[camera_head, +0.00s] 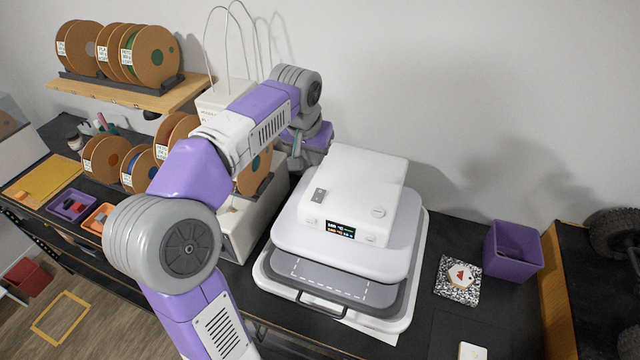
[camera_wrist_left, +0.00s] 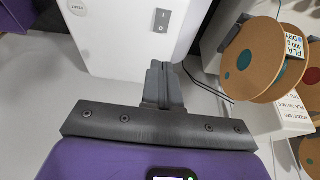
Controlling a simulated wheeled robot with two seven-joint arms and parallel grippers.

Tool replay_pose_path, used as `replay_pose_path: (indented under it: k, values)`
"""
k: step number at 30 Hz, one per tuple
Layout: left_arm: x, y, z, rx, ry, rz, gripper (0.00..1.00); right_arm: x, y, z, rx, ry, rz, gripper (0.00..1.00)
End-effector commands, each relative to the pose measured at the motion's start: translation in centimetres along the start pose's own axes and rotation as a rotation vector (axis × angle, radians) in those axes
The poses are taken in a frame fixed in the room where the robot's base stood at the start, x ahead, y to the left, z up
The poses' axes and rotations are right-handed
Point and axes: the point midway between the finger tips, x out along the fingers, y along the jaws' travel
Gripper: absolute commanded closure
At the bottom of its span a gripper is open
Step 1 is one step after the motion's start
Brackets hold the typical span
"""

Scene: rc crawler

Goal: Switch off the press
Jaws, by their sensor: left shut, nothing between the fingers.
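The white press (camera_head: 352,183) stands on the dark bench, its upper part above a grey lower plate. Its small display (camera_head: 340,229) is lit. A grey rocker switch (camera_head: 319,195) sits on the left of its top face, and it also shows in the left wrist view (camera_wrist_left: 162,20). I cannot tell which side of the rocker is pressed. My left gripper (camera_wrist_left: 162,68) is shut and empty, its tips near the press's edge, just below the switch in the wrist view. My right gripper is not in view.
A round button or label (camera_head: 378,212) is on the press's top. Filament spools (camera_head: 155,55) fill the shelf and bench at left. A purple bin (camera_head: 511,250) and a patterned coaster (camera_head: 458,280) lie to the right. The wall is close behind.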

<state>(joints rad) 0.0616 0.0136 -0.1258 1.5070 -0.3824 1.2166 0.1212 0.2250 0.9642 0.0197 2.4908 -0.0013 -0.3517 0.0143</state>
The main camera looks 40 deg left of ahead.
Motion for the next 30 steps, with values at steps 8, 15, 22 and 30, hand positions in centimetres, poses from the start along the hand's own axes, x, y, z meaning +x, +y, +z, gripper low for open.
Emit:
replay_pose_path:
  k: [8,15,22,30]
  values:
    - [4.7,-0.1,0.1,0.000,-0.006,-0.001,1.00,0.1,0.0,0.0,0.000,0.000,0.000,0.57]
    - [9.7,-0.1,0.1,-0.001,-0.006,-0.001,1.00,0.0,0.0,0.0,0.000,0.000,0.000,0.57]
    - [12.8,0.0,0.7,0.000,-0.003,-0.001,1.00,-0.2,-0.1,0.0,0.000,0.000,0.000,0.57]
    - [13.6,0.0,0.9,0.000,0.000,0.000,1.00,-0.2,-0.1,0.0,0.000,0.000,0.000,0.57]
